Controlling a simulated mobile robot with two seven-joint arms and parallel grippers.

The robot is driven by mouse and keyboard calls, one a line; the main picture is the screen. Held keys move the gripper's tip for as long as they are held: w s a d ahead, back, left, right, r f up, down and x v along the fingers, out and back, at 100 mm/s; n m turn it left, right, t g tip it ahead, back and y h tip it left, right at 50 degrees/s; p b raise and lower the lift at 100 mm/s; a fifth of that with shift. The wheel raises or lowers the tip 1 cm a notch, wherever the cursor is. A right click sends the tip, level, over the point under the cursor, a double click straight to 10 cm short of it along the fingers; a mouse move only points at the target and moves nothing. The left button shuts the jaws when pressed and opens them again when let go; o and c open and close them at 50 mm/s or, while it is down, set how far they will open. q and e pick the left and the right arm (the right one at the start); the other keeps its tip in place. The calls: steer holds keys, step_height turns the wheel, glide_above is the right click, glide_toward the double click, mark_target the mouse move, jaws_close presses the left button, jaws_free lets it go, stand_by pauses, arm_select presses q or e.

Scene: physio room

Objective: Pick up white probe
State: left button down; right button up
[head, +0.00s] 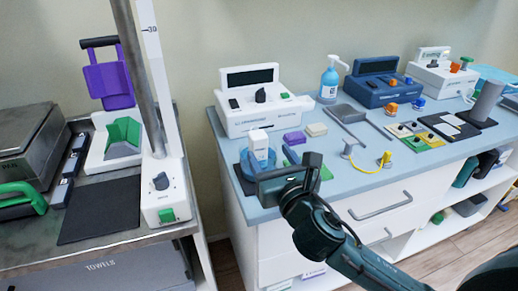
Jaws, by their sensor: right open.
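A small white upright piece (259,143), which may be the white probe, stands in or behind a clear blue bowl (246,163) at the counter's front left corner; I cannot tell its exact kind. My right gripper (284,173) is open, over the counter's front left edge, just in front and to the right of the bowl. It hides part of the bowl and the small blocks behind it. Nothing shows between its fingers. My left gripper is not in view.
Purple (294,138) and cream (316,129) blocks lie behind the gripper. A yellow-cabled piece (382,161) lies right. A metal cart (128,244) stands left across a gap.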

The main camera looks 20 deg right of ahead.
mark_target(261, 145)
steer(key=w, duration=0.7)
steer(key=shift+w+a+f, duration=0.25)
steer(key=shift+w+a, duration=0.05)
steer(key=shift+a, duration=0.05)
steer(key=c, duration=1.1)
